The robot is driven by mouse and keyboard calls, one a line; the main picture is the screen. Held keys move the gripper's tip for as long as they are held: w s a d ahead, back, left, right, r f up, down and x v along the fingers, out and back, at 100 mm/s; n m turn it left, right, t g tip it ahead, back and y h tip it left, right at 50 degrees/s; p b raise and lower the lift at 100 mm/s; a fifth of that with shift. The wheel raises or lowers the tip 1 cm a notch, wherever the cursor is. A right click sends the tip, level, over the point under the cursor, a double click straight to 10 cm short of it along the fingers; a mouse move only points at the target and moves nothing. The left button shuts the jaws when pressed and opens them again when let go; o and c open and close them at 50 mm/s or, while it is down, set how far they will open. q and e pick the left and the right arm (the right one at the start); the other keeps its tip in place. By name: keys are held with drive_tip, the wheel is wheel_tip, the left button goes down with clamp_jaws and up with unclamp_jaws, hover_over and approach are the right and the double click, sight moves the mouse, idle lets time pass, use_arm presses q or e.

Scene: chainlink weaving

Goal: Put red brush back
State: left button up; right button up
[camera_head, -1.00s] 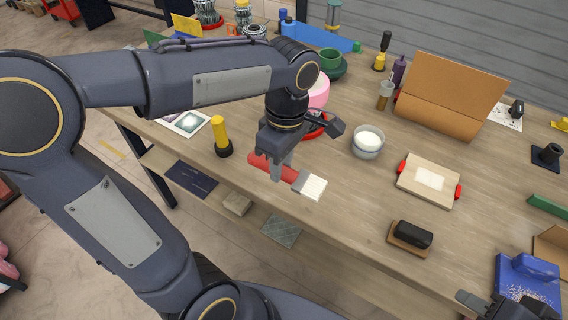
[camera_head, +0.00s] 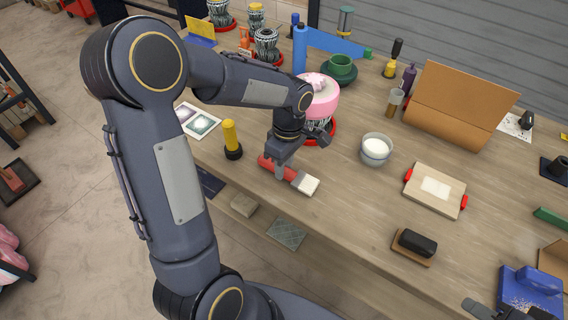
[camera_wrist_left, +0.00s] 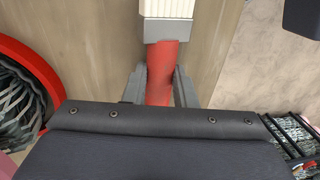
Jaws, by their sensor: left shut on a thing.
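The red brush (camera_head: 303,181) has a red handle, a grey ferrule and pale bristles. My left gripper (camera_head: 280,168) is shut on its handle, near the table's front edge. In the left wrist view the red handle (camera_wrist_left: 162,68) lies between the two fingers (camera_wrist_left: 160,85), with the bristles at the top. I cannot tell whether the brush touches the table. Part of the handle is hidden by the fingers. My right gripper (camera_head: 500,309) shows only partly at the lower right corner, and its jaws are not clear.
A pink-topped woven thing on a red base (camera_head: 318,98) stands just behind my left gripper. A yellow-and-black cylinder (camera_head: 231,138) stands to its left. A glass bowl (camera_head: 376,149), a board with red ends (camera_head: 450,203) and a black block (camera_head: 416,241) are to the right. Bare table lies between.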

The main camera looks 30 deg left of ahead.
use_arm(q)
drive_tip(key=shift+f, duration=0.2)
drive_tip(key=o, duration=1)
drive_tip(key=shift+r, duration=0.1)
drive_tip(key=r, duration=0.4)
drive_tip(key=r+b, duration=0.1)
drive_tip(key=r, duration=0.2)
drive_tip(key=shift+w, duration=0.4)
drive_tip(key=shift+s+r, duration=0.1)
drive_tip(key=shift+r, duration=0.2)
drive_tip(key=s+d+r+m+t+h, duration=0.1)
drive_tip(key=s+d+m+t+h, duration=0.1)
drive_tip(key=s+m, duration=0.5)
drive_tip(key=s+d+r+m+t+h, duration=0.1)
drive_tip(key=s+d+m+t+h, duration=0.1)
drive_tip(key=s+m+t, duration=0.3)
drive_tip(key=s+m, duration=0.3)
drive_tip(key=s, duration=0.3)
